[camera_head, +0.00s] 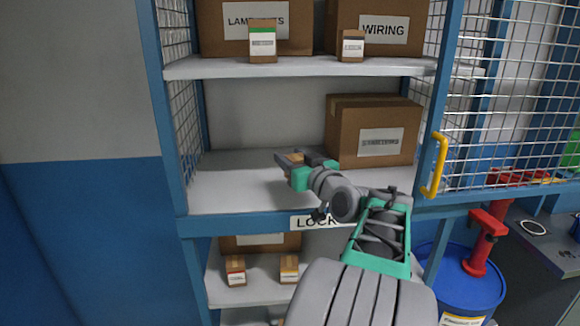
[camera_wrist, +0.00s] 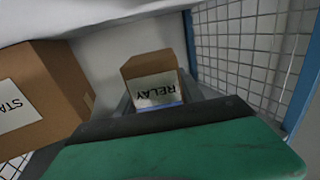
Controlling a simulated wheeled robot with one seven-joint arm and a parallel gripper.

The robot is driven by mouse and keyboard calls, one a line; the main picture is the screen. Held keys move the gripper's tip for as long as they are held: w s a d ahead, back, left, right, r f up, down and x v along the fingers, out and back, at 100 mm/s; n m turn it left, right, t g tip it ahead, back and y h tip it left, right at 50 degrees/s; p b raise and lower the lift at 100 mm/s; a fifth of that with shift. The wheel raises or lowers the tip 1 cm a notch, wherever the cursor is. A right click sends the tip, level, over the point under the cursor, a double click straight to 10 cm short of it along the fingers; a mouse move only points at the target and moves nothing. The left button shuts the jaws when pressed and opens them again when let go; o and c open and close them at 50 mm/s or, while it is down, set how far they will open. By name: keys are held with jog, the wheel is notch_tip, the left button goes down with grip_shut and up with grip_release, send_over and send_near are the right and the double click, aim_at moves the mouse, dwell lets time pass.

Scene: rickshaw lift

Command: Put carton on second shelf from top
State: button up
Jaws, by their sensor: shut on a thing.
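My gripper (camera_head: 291,160) is shut on a small brown carton (camera_wrist: 152,71). In the wrist view the carton's label reads RELAY upside down, with a blue band at its edge. In the head view the carton is mostly hidden by the gripper; only a brown bit (camera_head: 296,157) shows. The gripper is inside the open cabinet, over the grey middle shelf (camera_head: 225,185), the one below the shelf with the LAMP and WIRING boxes. I cannot tell whether the carton touches the shelf.
A large brown box (camera_head: 345,125) stands on the same shelf at right; it also shows in the wrist view (camera_wrist: 55,75). The upper shelf (camera_head: 210,68) is above. The mesh door (camera_head: 500,110) with yellow handle (camera_head: 436,165) is open at right. The shelf's left part is clear.

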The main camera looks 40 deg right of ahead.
jog(key=f, duration=0.1)
jog(key=w+f, duration=0.1)
jog(key=f, duration=0.1)
jog(key=w+d+f+p, duration=0.1)
jog(key=f, duration=0.1)
jog(key=shift+w, duration=0.1)
jog(key=shift+f, duration=0.35)
jog(key=shift+f, duration=0.2)
jog(key=o, duration=1.4)
jog(key=shift+r, duration=0.15)
jog(key=b+v, duration=0.4)
jog(key=v, duration=0.7)
jog(key=shift+s, duration=0.25)
jog(key=shift+s+a, duration=0.15)
jog(key=shift+s, duration=0.15)
